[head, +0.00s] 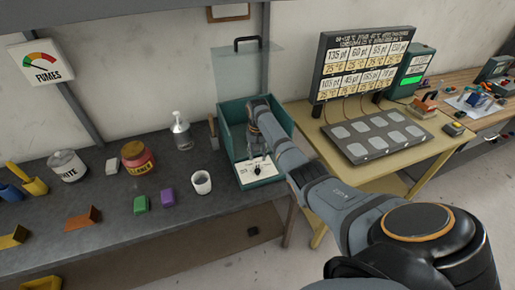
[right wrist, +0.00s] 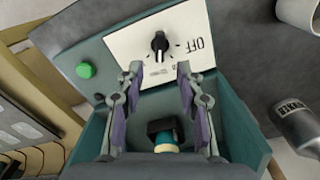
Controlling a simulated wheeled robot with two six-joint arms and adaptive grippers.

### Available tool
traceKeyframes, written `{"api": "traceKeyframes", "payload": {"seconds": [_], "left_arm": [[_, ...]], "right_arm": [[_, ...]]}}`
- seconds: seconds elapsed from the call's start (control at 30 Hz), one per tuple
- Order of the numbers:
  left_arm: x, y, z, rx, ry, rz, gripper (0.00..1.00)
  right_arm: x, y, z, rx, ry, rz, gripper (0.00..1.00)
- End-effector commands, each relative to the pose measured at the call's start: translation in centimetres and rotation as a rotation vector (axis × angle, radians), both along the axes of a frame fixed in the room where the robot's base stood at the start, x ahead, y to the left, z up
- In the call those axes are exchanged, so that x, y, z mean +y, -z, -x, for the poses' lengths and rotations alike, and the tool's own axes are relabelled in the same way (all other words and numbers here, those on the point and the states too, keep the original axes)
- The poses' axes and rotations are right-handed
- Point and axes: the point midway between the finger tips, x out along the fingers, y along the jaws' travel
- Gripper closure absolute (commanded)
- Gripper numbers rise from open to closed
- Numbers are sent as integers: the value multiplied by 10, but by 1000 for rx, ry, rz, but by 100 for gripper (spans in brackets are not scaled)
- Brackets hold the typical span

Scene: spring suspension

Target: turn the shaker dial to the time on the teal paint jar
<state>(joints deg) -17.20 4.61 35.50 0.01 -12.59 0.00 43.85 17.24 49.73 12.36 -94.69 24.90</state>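The shaker is a teal open box (head: 228,133) on the dark bench. Its white dial plate (head: 246,177) faces the front. In the right wrist view the black dial (right wrist: 159,45) sits on this plate, with "OFF" printed to its right. My right gripper (right wrist: 158,74) is open and empty, its fingertips apart and just short of the dial in that picture. In the head view my right arm reaches over the box and hides part of its inside. A teal and cream jar (right wrist: 165,146) sits under a black piece inside the box. I cannot read any time on it.
A green button (right wrist: 86,70) is beside the dial plate. A clear lid (head: 235,75) stands raised behind the box. A sign board (head: 358,60) stands at the right.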

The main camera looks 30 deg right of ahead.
Motion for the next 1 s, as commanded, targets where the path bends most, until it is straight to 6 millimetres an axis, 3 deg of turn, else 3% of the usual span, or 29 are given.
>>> {"api": "traceKeyframes", "payload": {"seconds": [0.2, 0.37, 0.87, 1.0], "left_arm": [[0, 0, 0, 0, 0, 0, 28], [0, 0, 0, 0, 0, 0, 28], [-1, 0, 0, 0, 0, 1, 28], [-1, 0, -1, 0, 0, 1, 28]], "right_arm": [[-1, -38, -1, -2, 1, 0, 63], [0, -46, 0, 0, 1, 0, 63], [1, -44, 1, 0, -3, 1, 63], [14, -15, 21, -14, -86, 37, 63]]}}
